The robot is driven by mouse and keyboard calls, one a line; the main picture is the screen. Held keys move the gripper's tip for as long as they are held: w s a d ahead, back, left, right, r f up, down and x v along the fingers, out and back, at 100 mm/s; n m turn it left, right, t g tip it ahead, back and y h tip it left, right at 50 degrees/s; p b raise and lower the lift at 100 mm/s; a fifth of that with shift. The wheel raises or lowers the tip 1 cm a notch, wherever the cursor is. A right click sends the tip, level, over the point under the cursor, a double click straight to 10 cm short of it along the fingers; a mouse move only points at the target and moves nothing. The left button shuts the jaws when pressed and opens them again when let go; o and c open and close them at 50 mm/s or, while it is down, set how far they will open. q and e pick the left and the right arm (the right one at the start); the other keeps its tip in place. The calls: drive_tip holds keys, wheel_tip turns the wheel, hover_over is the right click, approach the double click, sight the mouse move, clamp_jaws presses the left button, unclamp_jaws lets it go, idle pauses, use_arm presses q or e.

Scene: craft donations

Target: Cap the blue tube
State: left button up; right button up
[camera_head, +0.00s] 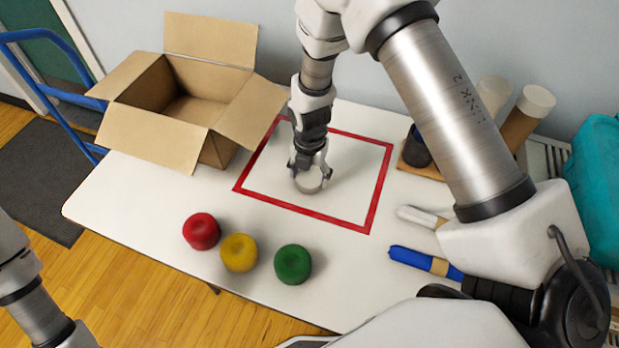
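My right gripper (309,174) points down inside the red outline on the table. Its fingers are closed on the sides of a round, pale grey cap-like piece (309,184). I cannot tell whether this piece touches the table. A dark blue upright tube (416,150) stands on a brown base (414,168) right of the outline, partly hidden by my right arm. My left gripper is out of view; only part of my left arm shows at the lower left.
An open cardboard box (160,122) stands at the back left. Red (201,231), yellow (239,252) and green (293,264) round pieces sit near the front edge. A white roll (421,216) and a blue roll (409,257) lie at right. The red-outlined area (300,209) is otherwise clear.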

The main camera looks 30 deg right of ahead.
sight(300, 178)
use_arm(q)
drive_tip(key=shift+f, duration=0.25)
use_arm(e)
wheel_tip(300, 178, up, 10)
idle(0.4)
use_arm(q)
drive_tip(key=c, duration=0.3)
use_arm(e)
drive_tip(key=m, duration=0.4)
drive_tip(key=a+f+m, duration=0.1)
drive_tip(key=m, duration=0.3)
drive_tip(key=w+a+f+m, duration=0.1)
drive_tip(key=m, duration=0.4)
drive_tip(key=shift+a+f, duration=0.1)
drive_tip(key=shift+f, duration=0.1)
drive_tip(key=m, duration=0.4)
drive_tip(key=a+f+m, duration=0.1)
drive_tip(key=m, duration=0.4)
drive_tip(key=a+f+m, duration=0.1)
drive_tip(key=m, duration=0.3)
drive_tip(key=shift+w+a+f, duration=0.15)
drive_tip(key=shift+w, duration=0.1)
